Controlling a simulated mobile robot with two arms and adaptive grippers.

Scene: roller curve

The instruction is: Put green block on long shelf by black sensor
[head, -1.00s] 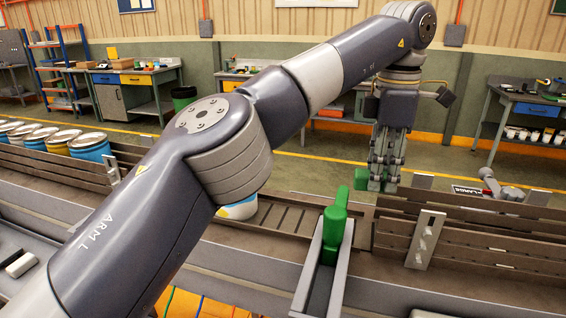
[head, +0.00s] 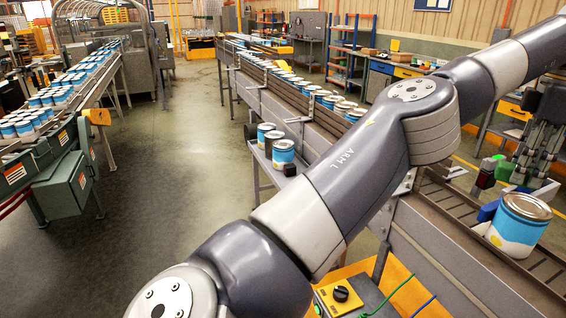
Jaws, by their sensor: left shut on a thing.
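My left gripper (head: 520,165) is at the right side of the head view, above the brown roller conveyor. It is shut on the green block (head: 503,169), which shows only partly at its fingertips. A long narrow shelf (head: 262,160) runs along the near side of the conveyor, left of my arm. Small black boxes, which look like sensors, show by it: one (head: 290,170) beside the cans and one (head: 250,131) farther back. My left arm hides the shelf's nearer part. My right gripper is not in view.
Blue-and-white cans (head: 283,153) stand on the shelf, and several more line the conveyor (head: 330,100) behind. A large can (head: 519,222) stands on the rollers below my gripper. A yellow control box (head: 341,295) is at the bottom.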

